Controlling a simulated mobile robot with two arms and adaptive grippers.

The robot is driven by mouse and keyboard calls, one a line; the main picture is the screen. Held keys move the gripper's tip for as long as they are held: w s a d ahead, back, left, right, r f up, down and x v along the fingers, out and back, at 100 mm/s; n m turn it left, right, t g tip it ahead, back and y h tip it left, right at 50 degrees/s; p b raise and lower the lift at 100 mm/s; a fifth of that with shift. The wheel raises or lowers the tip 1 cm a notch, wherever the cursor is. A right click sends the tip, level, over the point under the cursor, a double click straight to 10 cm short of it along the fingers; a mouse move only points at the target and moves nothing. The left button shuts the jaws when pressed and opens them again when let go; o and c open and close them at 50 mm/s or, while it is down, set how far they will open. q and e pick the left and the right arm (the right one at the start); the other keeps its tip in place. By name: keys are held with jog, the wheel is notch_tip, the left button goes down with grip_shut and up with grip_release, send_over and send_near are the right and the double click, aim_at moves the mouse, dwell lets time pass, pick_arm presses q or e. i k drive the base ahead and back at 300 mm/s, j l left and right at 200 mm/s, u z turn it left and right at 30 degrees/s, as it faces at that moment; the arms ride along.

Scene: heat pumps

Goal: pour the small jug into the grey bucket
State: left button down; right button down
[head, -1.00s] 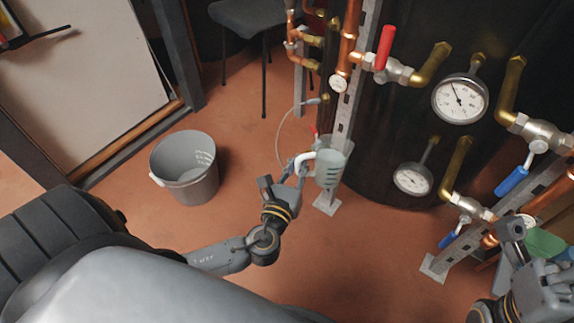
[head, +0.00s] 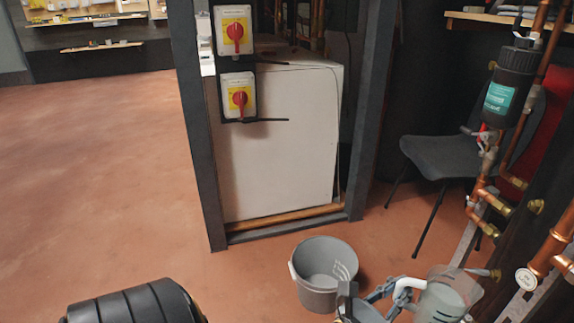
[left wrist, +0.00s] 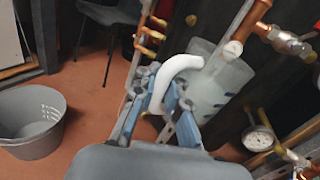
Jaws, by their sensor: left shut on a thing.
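The grey bucket (head: 318,292) stands on the red floor, upright, with markings on its inner wall. It also shows at the left edge of the left wrist view (left wrist: 28,143). The small jug (head: 440,300) is translucent with a white handle and a pale content. My left gripper (head: 388,292) is shut on the jug's handle and holds it to the right of the bucket, apart from it. In the left wrist view the jug (left wrist: 205,85) looks about upright beyond the fingers. My right gripper is out of view.
Copper pipes (head: 495,208) and valves rise close to the jug's right. A dark chair (head: 437,160) stands behind. A white cabinet (head: 280,140) in a dark frame stands behind the bucket. Open floor (head: 110,190) lies at the left.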

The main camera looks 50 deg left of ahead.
aim_at(317, 264)
jog(key=i+u, duration=0.15)
jog(key=u, duration=0.2)
jog(key=i+u, duration=0.2)
jog(key=u, duration=0.2)
jog(key=i+l+u, duration=0.1)
jog(key=u, duration=0.25)
jog(key=k+l, duration=0.2)
jog(key=k, duration=0.25)
jog(key=k+l, duration=0.15)
jog(key=k, duration=0.25)
